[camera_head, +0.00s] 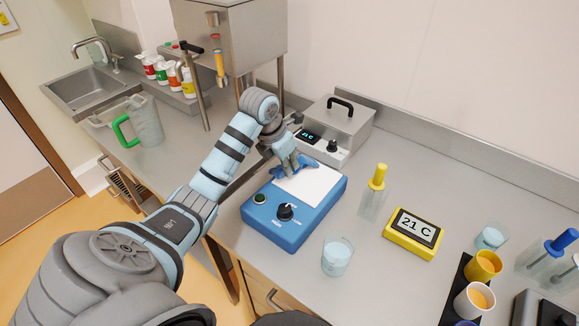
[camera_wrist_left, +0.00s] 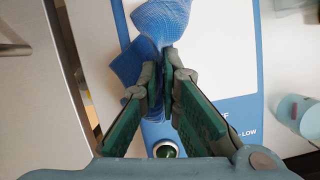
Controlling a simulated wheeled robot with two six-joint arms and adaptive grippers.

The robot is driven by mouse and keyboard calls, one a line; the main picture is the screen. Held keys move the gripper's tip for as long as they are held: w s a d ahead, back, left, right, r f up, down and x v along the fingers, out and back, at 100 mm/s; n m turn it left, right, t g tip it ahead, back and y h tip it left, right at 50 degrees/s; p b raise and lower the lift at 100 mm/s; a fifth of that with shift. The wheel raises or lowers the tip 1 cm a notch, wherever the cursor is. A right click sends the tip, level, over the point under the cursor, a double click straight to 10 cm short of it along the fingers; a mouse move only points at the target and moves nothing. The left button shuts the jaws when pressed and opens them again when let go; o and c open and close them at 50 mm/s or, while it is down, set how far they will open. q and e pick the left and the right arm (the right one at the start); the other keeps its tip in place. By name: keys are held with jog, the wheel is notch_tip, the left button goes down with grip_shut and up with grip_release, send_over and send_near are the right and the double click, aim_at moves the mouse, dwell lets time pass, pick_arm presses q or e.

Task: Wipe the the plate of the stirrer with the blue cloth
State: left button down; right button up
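The stirrer (camera_head: 285,232) is a blue box with a white plate (camera_head: 315,186) on top and a black knob on its front. The white plate also shows in the wrist view (camera_wrist_left: 215,65). My left gripper (camera_head: 291,167) is over the plate's far-left edge. Its fingers (camera_wrist_left: 164,58) are shut on the blue cloth (camera_wrist_left: 163,20), which is bunched and sticks out beyond the fingertips. The cloth (camera_head: 279,168) is partly hidden by the fingers in the head view. It appears to touch the plate, but the exact contact is hidden. My right gripper is not in view.
A beaker (camera_head: 338,255) stands close to the stirrer's right front. A yellow-capped bottle (camera_head: 374,195) and a yellow thermometer display (camera_head: 413,233) are to the right. A steel water bath (camera_head: 340,129) stands behind. Cups (camera_head: 483,266) are at far right, a green-handled jug (camera_head: 145,122) at left.

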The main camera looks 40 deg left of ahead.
pick_arm(q)
notch_tip(320, 180, up, 11)
jog(key=p, duration=0.6)
jog(key=shift+f, duration=0.2)
jog(key=shift+w+f, duration=0.1)
